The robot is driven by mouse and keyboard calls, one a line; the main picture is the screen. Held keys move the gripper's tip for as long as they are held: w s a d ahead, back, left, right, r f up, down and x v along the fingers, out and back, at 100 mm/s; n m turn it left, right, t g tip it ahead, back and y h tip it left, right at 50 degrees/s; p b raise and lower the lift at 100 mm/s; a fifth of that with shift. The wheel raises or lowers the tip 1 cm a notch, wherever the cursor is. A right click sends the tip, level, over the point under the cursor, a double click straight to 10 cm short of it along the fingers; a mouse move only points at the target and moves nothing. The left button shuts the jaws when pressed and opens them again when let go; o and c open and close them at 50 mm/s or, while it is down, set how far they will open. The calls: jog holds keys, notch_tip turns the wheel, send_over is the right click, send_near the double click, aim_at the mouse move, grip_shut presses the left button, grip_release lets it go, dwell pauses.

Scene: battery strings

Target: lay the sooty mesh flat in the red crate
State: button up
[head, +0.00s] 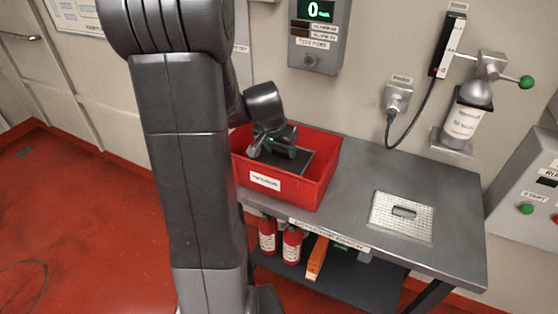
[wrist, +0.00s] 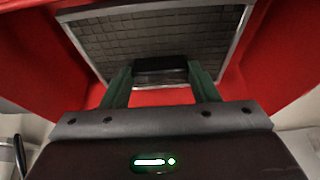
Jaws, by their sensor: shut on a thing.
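The sooty mesh (wrist: 150,40) is a dark grid panel with a pale metal frame. In the wrist view it spans the top of the picture, with the red crate's walls around it. My gripper (wrist: 160,72) is shut on the mesh's near edge, at a dark grip piece. In the head view the mesh (head: 298,161) shows as a dark panel inside the red crate (head: 265,193), and my gripper (head: 272,147) reaches down into the crate. Whether the mesh touches the crate floor cannot be told; part of it is hidden by the gripper and crate wall.
The crate stands on the left of a grey bench (head: 360,165). A clean-looking mesh panel with a handle (head: 404,213) lies at the bench's right. Red bottles (head: 291,245) stand on the shelf below. A bottle in a wall holder (head: 466,120) and a cable (head: 412,128) are behind.

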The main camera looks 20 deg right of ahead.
aim_at(279, 158)
jog(key=shift+f, duration=2.25)
jog(key=shift+f+b, duration=0.25)
jog(key=shift+b, duration=0.2)
jog(key=o, duration=1.3)
jog(key=shift+r, duration=0.1)
jog(key=shift+a+r+p, duration=0.1)
jog(key=shift+r+p, duration=0.25)
jog(key=shift+r, duration=0.05)
jog(key=v, duration=1.1)
jog(key=shift+s+r, duration=0.15)
jog(key=shift+s, duration=0.05)
